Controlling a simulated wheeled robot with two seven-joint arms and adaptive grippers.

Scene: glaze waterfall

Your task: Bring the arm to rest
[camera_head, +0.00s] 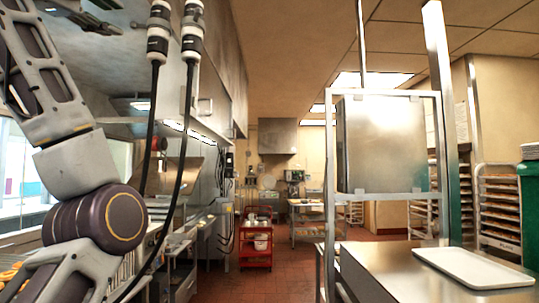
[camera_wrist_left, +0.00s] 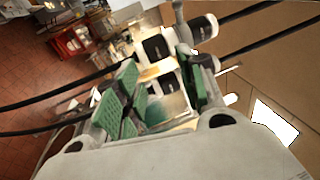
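My left arm (camera_head: 70,165) comes in from the left of the head view, with its elbow low and its upper part rising out of the top left corner. In the left wrist view my left gripper (camera_wrist_left: 158,90) shows two fingers with green pads, spread apart. I see nothing clearly held between them. Beyond the fingers are black-and-white cylindrical connectors (camera_wrist_left: 158,47) on black cables; whether any finger touches them I cannot tell. My right gripper is in neither view.
Two black cables (camera_head: 157,100) hang close beside my left arm. A red cart (camera_head: 256,240) stands farther back. The tiled floor (camera_head: 295,255) in the middle is clear.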

